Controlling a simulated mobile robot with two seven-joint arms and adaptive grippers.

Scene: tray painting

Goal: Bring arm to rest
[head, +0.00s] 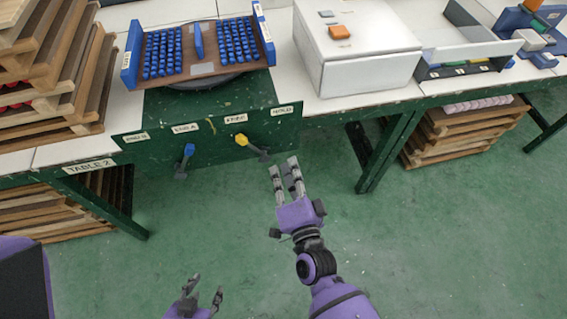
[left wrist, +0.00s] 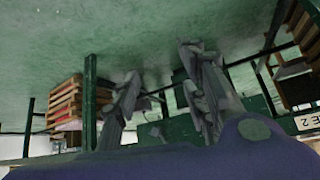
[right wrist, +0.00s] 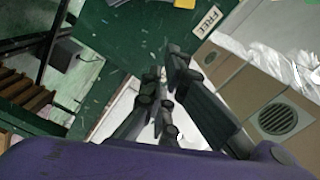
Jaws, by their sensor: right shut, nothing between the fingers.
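My right arm reaches out from the bottom of the head view. Its gripper (head: 284,166) is over the green floor, in front of the table's green front panel, and holds nothing. In the right wrist view its fingertips (right wrist: 165,72) are close together with nothing between them. My left gripper (head: 206,290) is low at the bottom of the head view, over the floor, with its fingers apart and empty. In the left wrist view its fingers (left wrist: 160,75) are also spread, with floor visible between them.
Table 2 (head: 68,150) runs across the back. A tray of blue pieces (head: 216,75) sits on it. Blue (head: 189,150) and yellow (head: 242,140) handles stick out from its front panel. A white box (head: 358,50) stands to the right. Stacked wooden trays (head: 70,95) are at left. Open floor lies in front.

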